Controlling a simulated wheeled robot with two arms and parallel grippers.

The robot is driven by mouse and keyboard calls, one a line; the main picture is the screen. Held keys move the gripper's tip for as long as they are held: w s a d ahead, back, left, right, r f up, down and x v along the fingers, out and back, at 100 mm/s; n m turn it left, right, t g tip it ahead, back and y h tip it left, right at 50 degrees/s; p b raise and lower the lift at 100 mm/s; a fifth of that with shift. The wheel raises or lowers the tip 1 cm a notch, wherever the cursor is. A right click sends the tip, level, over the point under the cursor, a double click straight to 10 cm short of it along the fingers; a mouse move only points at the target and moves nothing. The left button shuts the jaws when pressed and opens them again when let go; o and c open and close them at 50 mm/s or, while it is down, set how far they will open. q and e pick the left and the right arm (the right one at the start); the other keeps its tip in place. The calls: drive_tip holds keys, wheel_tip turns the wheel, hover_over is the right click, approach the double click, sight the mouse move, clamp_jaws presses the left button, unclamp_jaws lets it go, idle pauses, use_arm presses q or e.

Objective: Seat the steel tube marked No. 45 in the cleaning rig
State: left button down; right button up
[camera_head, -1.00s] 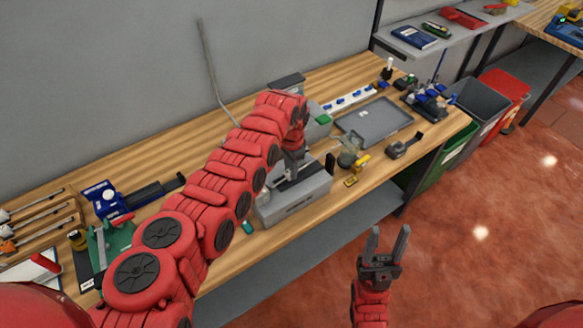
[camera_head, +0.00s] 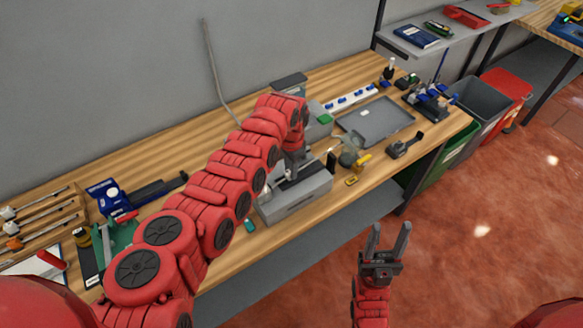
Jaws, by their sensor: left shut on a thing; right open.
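My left gripper (camera_head: 290,172) reaches down over a grey box-like unit (camera_head: 296,202) near the bench's front edge. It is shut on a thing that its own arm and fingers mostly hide. A pale grey metallic piece (camera_head: 275,177) shows beside the fingers; I cannot tell whether it is the held thing or part of the unit. No No. 45 marking is readable, and I cannot tell for sure which fixture is the cleaning rig. My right gripper (camera_head: 388,241) is open and empty, in front of the bench above the floor.
Long rods lie in a wooden rack (camera_head: 68,204) at the far left, near a blue-and-black device (camera_head: 150,190). Bins (camera_head: 480,104) stand beyond the bench's right end.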

use_arm(q)
drive_tip(key=shift+s+a+p, duration=0.1)
drive_tip(key=shift+p, duration=0.2)
drive_tip(key=c, duration=0.9)
unclamp_jaws()
drive_tip(key=shift+o, duration=1.4)
drive_tip(key=shift+a, duration=0.1)
drive_tip(key=o, duration=0.3)
drive_tip(key=shift+r, duration=0.1)
